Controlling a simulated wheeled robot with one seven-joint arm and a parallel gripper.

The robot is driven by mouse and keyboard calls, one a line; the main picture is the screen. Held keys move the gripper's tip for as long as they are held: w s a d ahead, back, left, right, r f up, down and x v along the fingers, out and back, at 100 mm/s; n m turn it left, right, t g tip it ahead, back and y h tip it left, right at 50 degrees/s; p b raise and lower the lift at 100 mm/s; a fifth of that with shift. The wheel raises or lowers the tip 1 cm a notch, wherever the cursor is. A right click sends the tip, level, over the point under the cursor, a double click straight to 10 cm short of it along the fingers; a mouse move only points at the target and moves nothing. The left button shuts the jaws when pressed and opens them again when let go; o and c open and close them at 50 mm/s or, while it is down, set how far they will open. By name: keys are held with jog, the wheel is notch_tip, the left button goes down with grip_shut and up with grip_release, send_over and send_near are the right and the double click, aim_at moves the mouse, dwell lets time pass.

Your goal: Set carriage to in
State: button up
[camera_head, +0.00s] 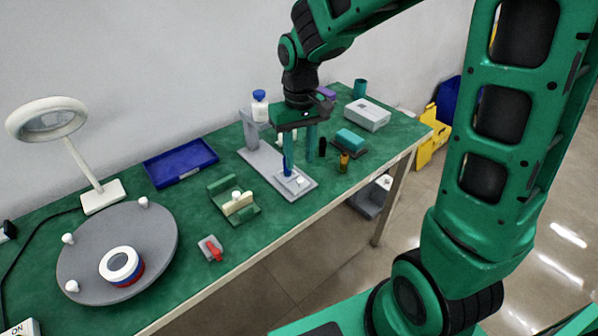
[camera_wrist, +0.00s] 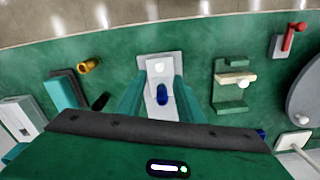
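A long grey stand (camera_head: 262,160) has an upright at its back and a pale square block with a white knob (camera_head: 300,181) at its front end. The block also shows in the wrist view (camera_wrist: 158,70). A blue upright piece (camera_head: 288,163) stands just behind the knob. A green bracket (camera_head: 222,191) to the left carries a cream slider with a white knob (camera_head: 238,204). The frames do not tell which piece is the carriage. My gripper (camera_wrist: 152,85) is open and points down over the grey stand, its fingers on either side of the blue piece. Contact cannot be told.
A blue-capped white bottle (camera_head: 260,107) is at the stand's upright. A red-handled lever (camera_head: 212,249), a grey turntable (camera_head: 80,250) and a blue tray (camera_head: 181,163) are to the left. An amber bottle (camera_head: 343,162), a teal block (camera_head: 350,139) and a white box (camera_head: 367,115) are to the right.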

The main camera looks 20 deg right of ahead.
aim_at(300, 179)
notch_tip(300, 179, down, 6)
dwell(0.4)
grip_shut()
